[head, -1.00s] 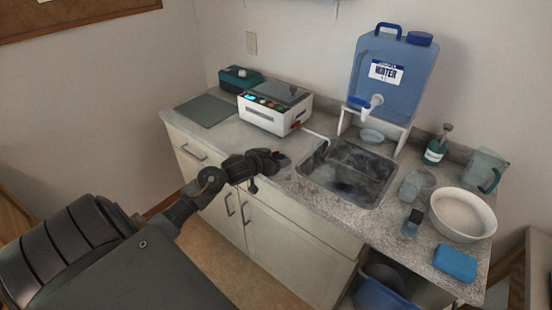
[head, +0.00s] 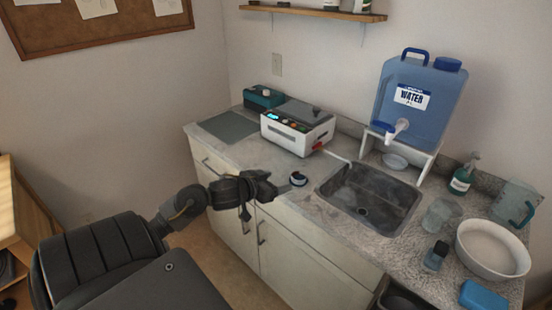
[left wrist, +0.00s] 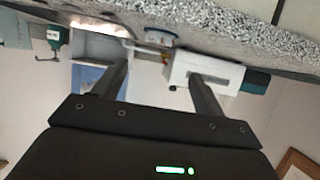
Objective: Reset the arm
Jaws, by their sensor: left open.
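My right gripper is not in view.
The counter (head: 240,157) holds a white machine (head: 297,135), a teal box (head: 262,97), a sink (head: 370,198), a blue water jug (head: 415,105), a white bowl (head: 492,248) and a blue sponge (head: 483,296). A shelf (head: 315,13) hangs above.

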